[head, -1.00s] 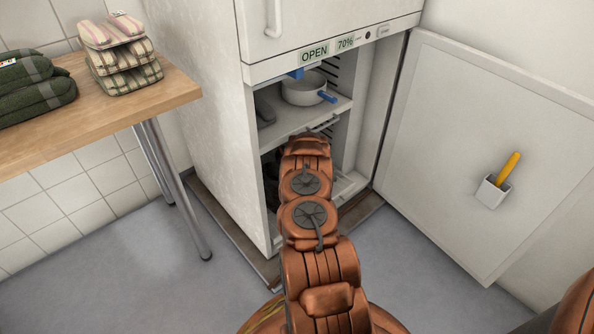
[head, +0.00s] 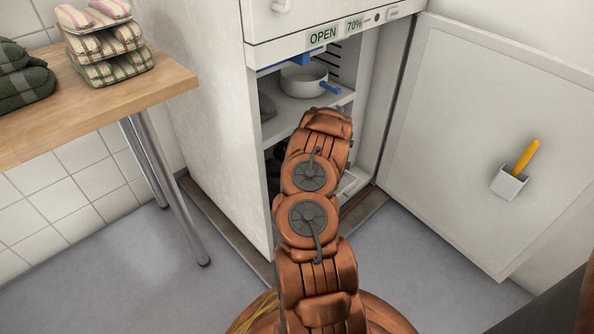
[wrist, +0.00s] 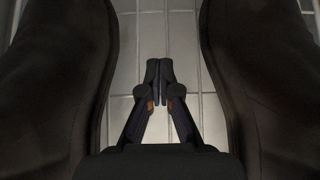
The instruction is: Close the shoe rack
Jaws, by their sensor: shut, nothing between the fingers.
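The white cabinet (head: 200,120) stands open, with its door (head: 460,140) swung out to the right. In the wrist view, pale wire bars, apparently the shoe rack (wrist: 205,105), run under and beyond my gripper (wrist: 158,85). My gripper is shut and empty, its fingertips together over the bars. Large dark shapes, perhaps shoes, flank it on the left (wrist: 60,80) and right (wrist: 260,80). In the head view my arm reaches into the cabinet's lower part and hides the gripper and most of the rack. I cannot tell whether the fingers touch the rack.
A white pot (head: 303,80) with blue handles sits on the shelf (head: 285,118) above. A holder (head: 509,183) with a yellow-handled tool is on the door. A wooden table (head: 100,105) with folded cloths (head: 105,45) stands at left. The floor (head: 130,270) at front left is clear.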

